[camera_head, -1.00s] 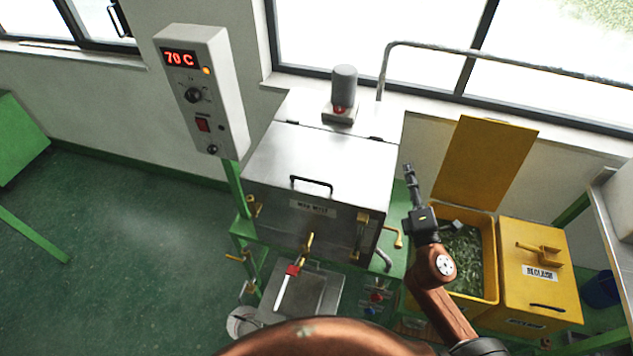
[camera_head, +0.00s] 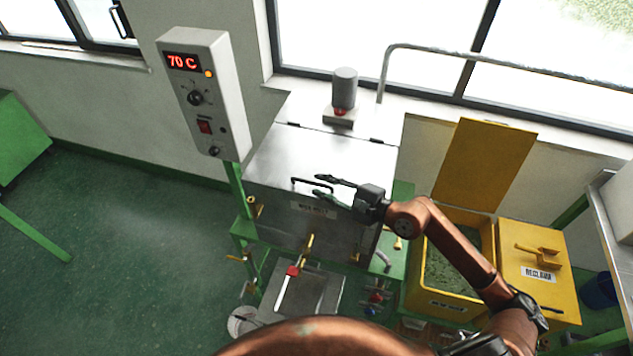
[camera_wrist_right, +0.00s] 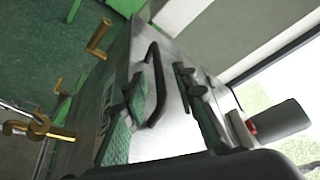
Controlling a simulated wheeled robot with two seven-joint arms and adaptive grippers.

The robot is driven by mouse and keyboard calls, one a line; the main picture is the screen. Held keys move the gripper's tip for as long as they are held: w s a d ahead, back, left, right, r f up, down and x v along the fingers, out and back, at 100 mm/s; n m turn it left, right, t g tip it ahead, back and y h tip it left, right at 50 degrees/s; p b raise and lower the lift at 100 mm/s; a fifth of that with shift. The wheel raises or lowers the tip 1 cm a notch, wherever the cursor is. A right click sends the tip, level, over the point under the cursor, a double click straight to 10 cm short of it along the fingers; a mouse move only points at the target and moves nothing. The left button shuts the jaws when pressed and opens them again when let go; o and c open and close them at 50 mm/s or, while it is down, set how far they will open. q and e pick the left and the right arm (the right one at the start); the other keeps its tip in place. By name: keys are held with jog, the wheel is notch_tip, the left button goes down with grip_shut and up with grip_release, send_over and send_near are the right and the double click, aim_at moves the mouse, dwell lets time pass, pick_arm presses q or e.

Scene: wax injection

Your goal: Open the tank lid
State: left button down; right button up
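The steel tank's lid (camera_head: 328,153) is closed flat on top of the tank (camera_head: 290,224). Its black bar handle (camera_head: 305,182) stands near the lid's front edge. My right gripper (camera_head: 325,186) reaches in from the right with its two fingers apart, close to the right end of the handle. In the right wrist view the handle (camera_wrist_right: 157,85) shows between the open fingers (camera_wrist_right: 162,88); I cannot tell whether they touch it. My left gripper is not seen in the head view.
A control box (camera_head: 203,95) reading 70 C stands left of the tank. A grey motor (camera_head: 344,88) sits behind the lid. To the right are an open yellow bin (camera_head: 457,303) and a closed yellow reclaim bin (camera_head: 540,300). Brass valves (camera_head: 307,246) stick out in front.

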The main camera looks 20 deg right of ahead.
jog(key=shift+x, duration=1.3)
jog(key=shift+c, duration=0.6)
grip_shut()
